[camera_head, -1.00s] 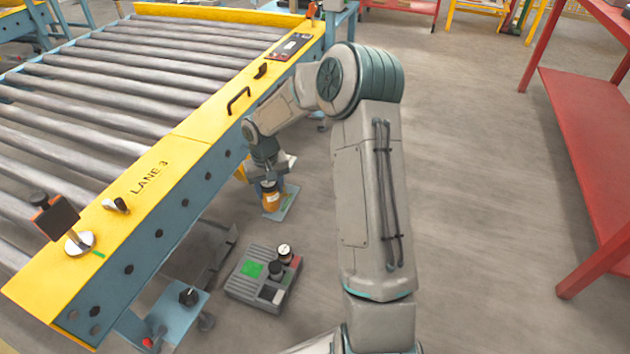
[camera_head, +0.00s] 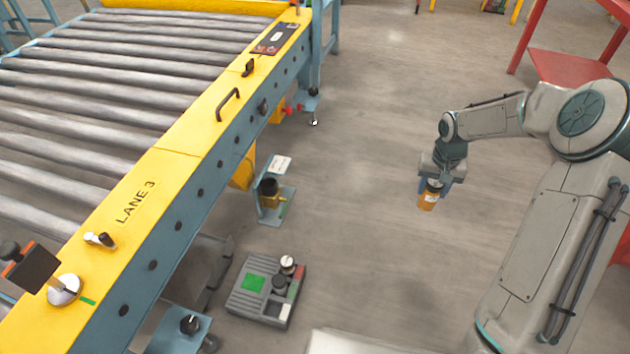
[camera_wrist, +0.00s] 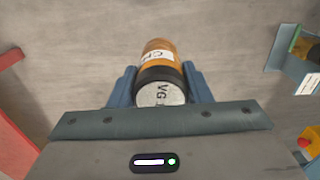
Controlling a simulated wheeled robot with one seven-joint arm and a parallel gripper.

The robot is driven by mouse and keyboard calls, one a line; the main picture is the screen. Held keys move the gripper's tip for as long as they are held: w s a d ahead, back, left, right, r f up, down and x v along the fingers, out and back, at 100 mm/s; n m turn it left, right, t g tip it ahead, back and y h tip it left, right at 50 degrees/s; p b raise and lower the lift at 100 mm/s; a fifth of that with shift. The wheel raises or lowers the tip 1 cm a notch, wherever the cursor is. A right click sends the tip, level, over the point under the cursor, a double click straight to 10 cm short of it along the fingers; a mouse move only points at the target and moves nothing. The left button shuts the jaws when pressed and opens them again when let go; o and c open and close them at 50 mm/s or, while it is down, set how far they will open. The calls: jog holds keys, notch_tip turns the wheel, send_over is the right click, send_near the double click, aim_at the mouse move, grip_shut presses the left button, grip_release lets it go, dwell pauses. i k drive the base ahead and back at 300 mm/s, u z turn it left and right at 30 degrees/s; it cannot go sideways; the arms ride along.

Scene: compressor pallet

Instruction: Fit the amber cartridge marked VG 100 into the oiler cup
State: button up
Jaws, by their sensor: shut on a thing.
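My gripper (camera_head: 432,185) is shut on an amber cartridge (camera_head: 428,201) and holds it in the air over open floor, right of the conveyor. In the wrist view the cartridge (camera_wrist: 160,72) sits between the two blue fingers, its dark-rimmed end toward the camera. Its end cap reads "VG"; the rest of the marking is not legible. The oiler cup (camera_head: 268,188) appears as a dark cup on a blue bracket beside the conveyor's side, well left of my gripper. Part of it shows at the right edge of the wrist view (camera_wrist: 306,42). The inside of the cup is not clear.
A yellow-edged roller conveyor (camera_head: 150,190) marked LANE 3 fills the left. A grey box (camera_head: 240,300) with a green panel and knobs lies on the floor. A white card (camera_head: 281,164) stands by the cup. A red table (camera_head: 565,68) is at upper right. Middle floor is clear.

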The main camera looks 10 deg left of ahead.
aim_at(266, 191)
jog(key=z, duration=0.3)
jog(key=i, duration=2.35)
jog(key=u, duration=2.95)
